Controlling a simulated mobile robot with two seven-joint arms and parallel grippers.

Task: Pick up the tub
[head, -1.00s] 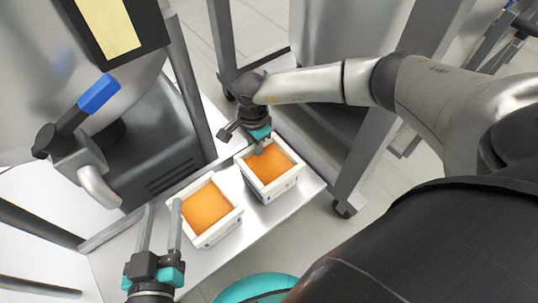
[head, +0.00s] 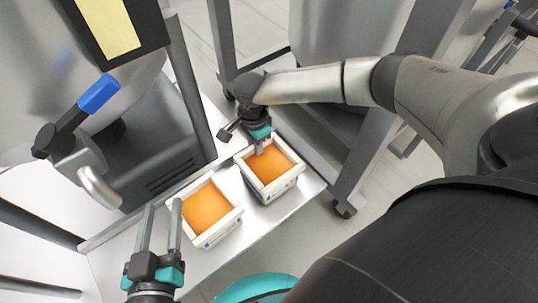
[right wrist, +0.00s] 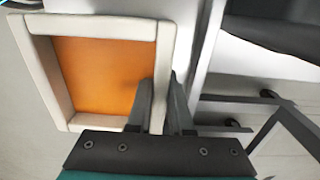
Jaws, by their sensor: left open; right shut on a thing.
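Two white square tubs filled with orange stand side by side on a white shelf (head: 265,228). My right gripper (head: 262,150) is at the far wall of the right tub (head: 287,184). In the right wrist view that tub (right wrist: 90,28) has one wall between the fingers of the gripper (right wrist: 163,100), which are shut on it, one finger inside over the orange and one outside. The left tub (head: 222,231) stands apart from it. My left gripper (head: 160,220) is open, its fingers just left of the left tub, and holds nothing.
A grey machine (head: 150,135) with a blue-handled valve (head: 98,95) stands behind and left of the shelf. A grey metal frame on wheels (head: 350,180) stands right of the shelf. A teal round thing (head: 255,289) shows at the bottom. The shelf's front right end is bare.

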